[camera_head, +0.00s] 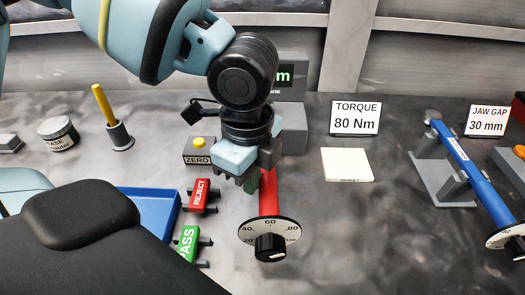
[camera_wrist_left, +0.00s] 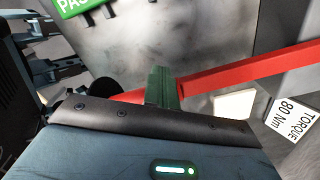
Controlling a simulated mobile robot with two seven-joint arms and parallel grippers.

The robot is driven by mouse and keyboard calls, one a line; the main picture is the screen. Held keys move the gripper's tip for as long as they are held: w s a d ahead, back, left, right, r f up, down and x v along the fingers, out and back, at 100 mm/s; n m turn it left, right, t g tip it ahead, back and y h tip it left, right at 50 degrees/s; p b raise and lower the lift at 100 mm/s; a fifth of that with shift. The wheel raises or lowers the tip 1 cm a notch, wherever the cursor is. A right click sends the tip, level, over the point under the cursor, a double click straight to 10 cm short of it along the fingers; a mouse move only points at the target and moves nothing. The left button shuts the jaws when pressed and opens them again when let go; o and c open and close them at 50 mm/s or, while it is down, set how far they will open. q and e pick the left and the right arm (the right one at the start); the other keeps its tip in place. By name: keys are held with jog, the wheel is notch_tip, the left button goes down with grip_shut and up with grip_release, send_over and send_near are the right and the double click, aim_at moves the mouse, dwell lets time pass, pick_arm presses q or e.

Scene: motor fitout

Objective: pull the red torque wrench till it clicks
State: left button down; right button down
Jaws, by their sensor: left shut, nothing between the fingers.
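The red torque wrench (camera_head: 268,194) points toward me, with its white dial (camera_head: 248,236) and black knob (camera_head: 271,247) at the near end. Its far part is hidden behind my left arm. In the left wrist view its red bar (camera_wrist_left: 250,70) runs across the picture behind the fingers. My left gripper (camera_head: 252,182) is over the wrench, pointing down. Its green fingers (camera_wrist_left: 163,88) are shut with nothing between them. They overlap the bar in the picture; I cannot tell whether they touch it. My right gripper is not in view.
A TORQUE 80 Nm sign (camera_head: 355,118) and white pad (camera_head: 347,165) are right of the wrench. A blue wrench (camera_head: 475,175) rests on a grey stand further right. ZERO (camera_head: 198,158), REJECT (camera_head: 200,194) and PASS (camera_head: 187,243) blocks and a blue tray (camera_head: 152,205) are left.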

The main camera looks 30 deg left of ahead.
aim_at(273, 181)
pick_arm(q)
jog(key=shift+w+d, duration=0.55)
jog(key=shift+d, duration=0.2)
jog(key=shift+w+d, duration=0.5)
jog(key=shift+d, duration=0.25)
dwell(1.3)
